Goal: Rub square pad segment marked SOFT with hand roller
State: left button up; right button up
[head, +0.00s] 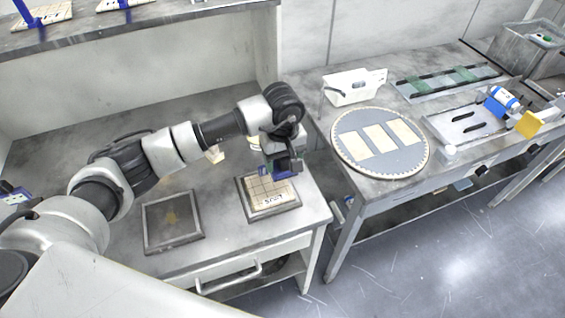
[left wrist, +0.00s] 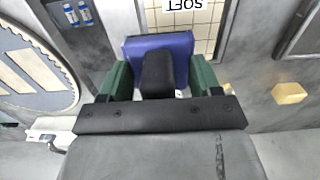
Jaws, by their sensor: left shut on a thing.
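The square pad segment (head: 258,189) is a cream gridded square in a dark frame on the near table. Its label reads SOFT and appears upside down in the left wrist view (left wrist: 185,5). My left gripper (head: 282,160) is shut on the hand roller (head: 287,172), which has a blue-purple roller and a dark handle. In the left wrist view the green fingers clasp the dark handle, with the blue roller (left wrist: 130,48) beyond it. The roller is over the far right part of the pad; I cannot tell whether it touches. My right gripper is not in view.
A dark-framed plate (head: 172,222) lies left of the pad, and a cream block (head: 215,154) lies behind. A shelf (head: 190,14) overhangs the back.

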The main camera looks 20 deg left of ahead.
pick_arm(q)
jog(key=shift+r, duration=0.6)
jog(key=shift+s+a+r, duration=0.1)
jog(key=shift+r, duration=0.35)
